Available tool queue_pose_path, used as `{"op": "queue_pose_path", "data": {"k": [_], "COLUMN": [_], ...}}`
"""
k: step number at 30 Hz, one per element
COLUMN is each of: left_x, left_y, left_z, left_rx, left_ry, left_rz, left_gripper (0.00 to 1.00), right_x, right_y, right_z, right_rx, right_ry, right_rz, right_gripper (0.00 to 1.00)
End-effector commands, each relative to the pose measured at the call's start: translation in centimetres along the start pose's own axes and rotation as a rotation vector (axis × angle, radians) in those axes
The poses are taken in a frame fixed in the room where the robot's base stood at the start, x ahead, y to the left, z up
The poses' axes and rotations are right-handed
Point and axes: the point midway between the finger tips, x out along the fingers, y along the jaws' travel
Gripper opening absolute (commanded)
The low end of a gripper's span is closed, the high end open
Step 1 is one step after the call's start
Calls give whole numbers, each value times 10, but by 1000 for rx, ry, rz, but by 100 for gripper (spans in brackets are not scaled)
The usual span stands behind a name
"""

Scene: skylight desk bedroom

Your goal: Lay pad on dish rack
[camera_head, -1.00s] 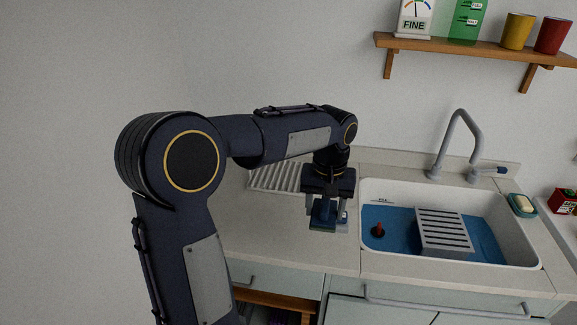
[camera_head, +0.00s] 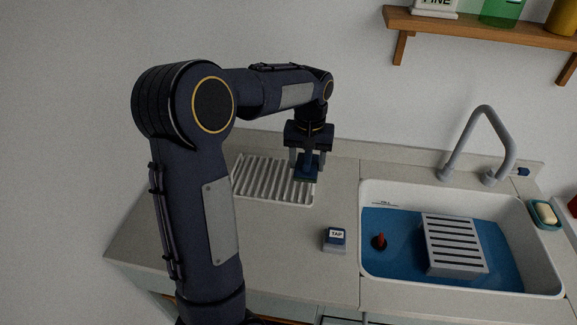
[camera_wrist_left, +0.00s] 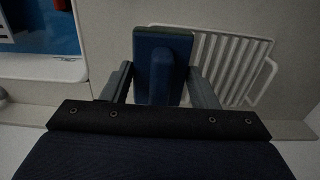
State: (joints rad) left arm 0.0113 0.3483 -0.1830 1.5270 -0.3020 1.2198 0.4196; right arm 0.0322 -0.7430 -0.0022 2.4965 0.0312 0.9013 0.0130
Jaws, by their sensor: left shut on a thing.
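The blue pad (camera_head: 306,174) is held in my left gripper (camera_head: 307,163), over the right end of the dish rack. In the left wrist view the pad (camera_wrist_left: 178,42) sits between the two fingers (camera_wrist_left: 160,84), which close on its raised grip. The white ribbed dish rack (camera_head: 262,182) lies flat on the counter; in the left wrist view its bars (camera_wrist_left: 228,62) show beside and beyond the pad. I cannot tell whether the pad touches the rack. My right gripper is not in view.
A small block marked TAP (camera_head: 335,238) stands on the counter, left of the white sink (camera_head: 545,270). The sink holds blue water, a grey slotted box (camera_head: 453,246) and a red-topped plug (camera_head: 380,241). A tall faucet (camera_head: 483,130) rises behind. A wooden shelf (camera_head: 480,30) hangs above.

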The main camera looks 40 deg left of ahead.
Motion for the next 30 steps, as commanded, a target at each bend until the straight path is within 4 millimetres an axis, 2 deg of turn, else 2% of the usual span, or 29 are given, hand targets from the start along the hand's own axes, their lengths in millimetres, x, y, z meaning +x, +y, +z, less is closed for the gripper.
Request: {"op": "queue_pose_path", "data": {"k": [4,9,12,17,24,30], "left_x": [16,49,59,68,100,105], "left_y": [-24,-38,-43,-47,-51,-50], "left_z": [-30,-48,-55,-62,-65,-65], "left_rx": [-5,-2,-2,0,0,0], "left_ry": [-5,-5,-3,-1,-3,0], "left_rz": [-3,-1,0,0,0,0], "left_gripper": [31,31,31,31,31,31], "right_x": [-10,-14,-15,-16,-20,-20], "right_y": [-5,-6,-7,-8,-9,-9], "right_z": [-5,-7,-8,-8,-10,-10], "right_rx": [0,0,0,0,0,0], "right_ry": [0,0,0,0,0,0], "right_rz": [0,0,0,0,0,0], "right_gripper": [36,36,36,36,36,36]}}
